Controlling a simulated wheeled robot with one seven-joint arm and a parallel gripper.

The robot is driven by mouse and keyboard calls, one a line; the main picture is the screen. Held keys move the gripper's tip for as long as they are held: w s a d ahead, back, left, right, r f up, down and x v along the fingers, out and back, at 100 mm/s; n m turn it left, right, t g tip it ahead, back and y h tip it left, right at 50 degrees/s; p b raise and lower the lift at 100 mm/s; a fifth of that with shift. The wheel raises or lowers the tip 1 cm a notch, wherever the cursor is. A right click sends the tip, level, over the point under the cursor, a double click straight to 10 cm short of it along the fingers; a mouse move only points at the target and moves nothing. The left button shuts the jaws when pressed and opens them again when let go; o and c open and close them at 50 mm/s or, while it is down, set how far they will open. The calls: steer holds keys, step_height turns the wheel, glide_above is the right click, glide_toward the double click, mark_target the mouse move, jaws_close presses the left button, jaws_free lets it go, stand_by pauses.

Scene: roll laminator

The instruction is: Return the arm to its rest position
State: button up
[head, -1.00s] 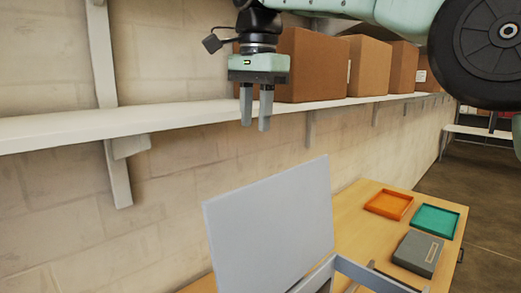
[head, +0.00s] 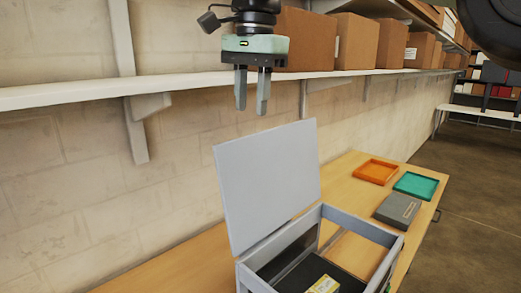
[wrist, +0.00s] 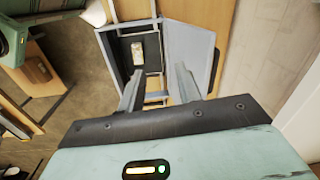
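My gripper (head: 252,108) hangs pointing down, high in front of the wall shelf, with a clear gap between its two fingers and nothing in it. In the wrist view my gripper (wrist: 157,88) shows both fingers apart and empty above the machine. The grey machine frame (head: 365,231) stands on the wooden table with its flat grey lid (head: 268,183) raised upright. A yellow-labelled item (head: 324,285) lies on the dark bed inside it; it also shows in the wrist view (wrist: 137,53).
An orange tray (head: 375,172), a teal tray (head: 416,186) and a grey box (head: 397,209) sit on the table (head: 340,171) at the right. Cardboard boxes (head: 352,42) line the white shelf (head: 180,86) behind my gripper. Open floor (head: 470,190) lies at the right.

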steer(key=s+d+f+n+b, duration=0.5)
steer(key=s+f, duration=0.4)
steer(key=f, duration=0.5)
steer(key=s+d+f+n+b, duration=0.5)
steer(key=s+f, duration=0.4)
steer(key=f, duration=0.4)
steer(key=s+d+f+n+b, duration=0.5)
steer(key=s+f, duration=0.4)
steer(key=f, duration=0.5)
steer(key=shift+s+d+f, duration=0.15)
steer(key=shift+d+f, duration=0.15)
steer(key=shift+d, duration=0.15)
